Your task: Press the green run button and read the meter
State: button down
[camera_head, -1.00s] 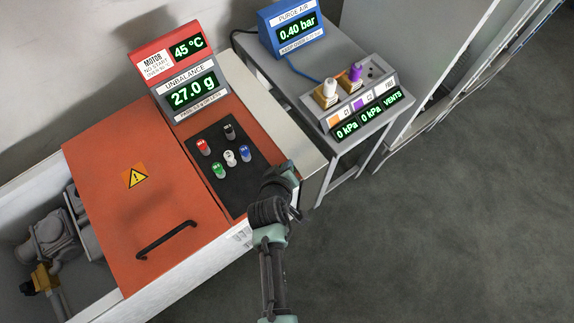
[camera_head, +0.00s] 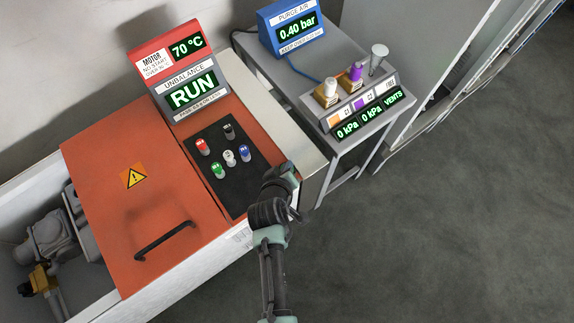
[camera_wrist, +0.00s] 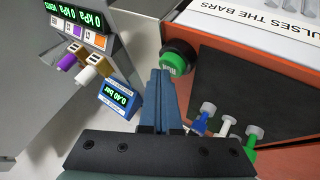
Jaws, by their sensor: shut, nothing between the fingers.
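The green run button (camera_wrist: 174,62) sits in a dark round collar on the machine's orange edge in the wrist view. In the head view it is hidden. My gripper (camera_wrist: 160,73) is shut and empty. Its blue-grey fingertips are right beside the button's lower left in the picture; I cannot tell whether they touch it. The meter (camera_head: 191,92), labelled UNBALANCE, shows RUN in the head view, with no gram figure. Above it, the red motor display (camera_head: 186,46) reads 70 °C.
A black panel (camera_head: 238,180) holds several coloured pegs. The orange lid (camera_head: 140,200) has a black handle. On the side table, a blue purge air display (camera_head: 297,31) reads 0.40 bar. A grey holder (camera_head: 345,112) carries white, purple and grey pieces; both pressure readouts show 0 kPa.

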jog(key=shift+r+p, duration=0.8)
jog(key=shift+r, duration=0.05)
notch_tip(320, 180, up, 5)
jog(key=p, duration=0.4)
jog(key=shift+r+p, duration=0.1)
jog(key=shift+p, duration=0.3)
dwell(0.4)
